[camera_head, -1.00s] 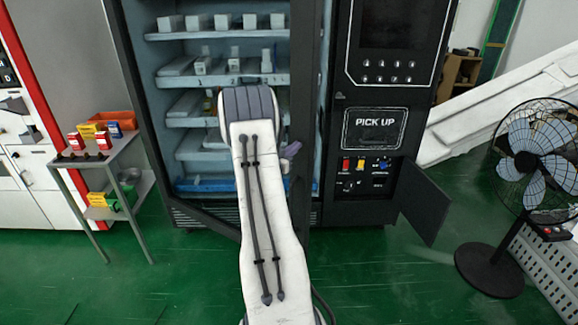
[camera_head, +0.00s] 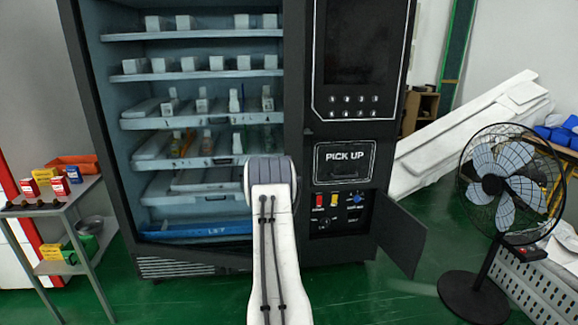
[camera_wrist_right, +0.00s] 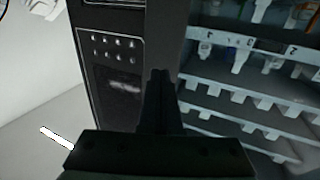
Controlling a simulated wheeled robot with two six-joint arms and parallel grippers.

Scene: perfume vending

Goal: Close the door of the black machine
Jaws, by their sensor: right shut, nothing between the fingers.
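The black machine (camera_head: 294,165) stands ahead, with a shelved compartment on the left and a control panel on the right. The large front door's dark right-hand upright (camera_head: 294,80) runs beside the panel with no clear gap visible there. My right gripper (camera_wrist_right: 158,76) is shut and empty, its tips in front of the dark upright between panel and shelves in the right wrist view. I cannot tell whether they touch it. In the head view my own arm hides this gripper. A small dark flap (camera_head: 400,238) at the machine's lower right stands open. My left gripper is not in view.
A small table (camera_head: 75,197) with coloured boxes stands at the left. A black fan (camera_head: 490,190) stands at the right, near the open flap. White slabs (camera_head: 455,140) lean behind it. Green floor (camera_head: 375,295) is clear between flap and fan.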

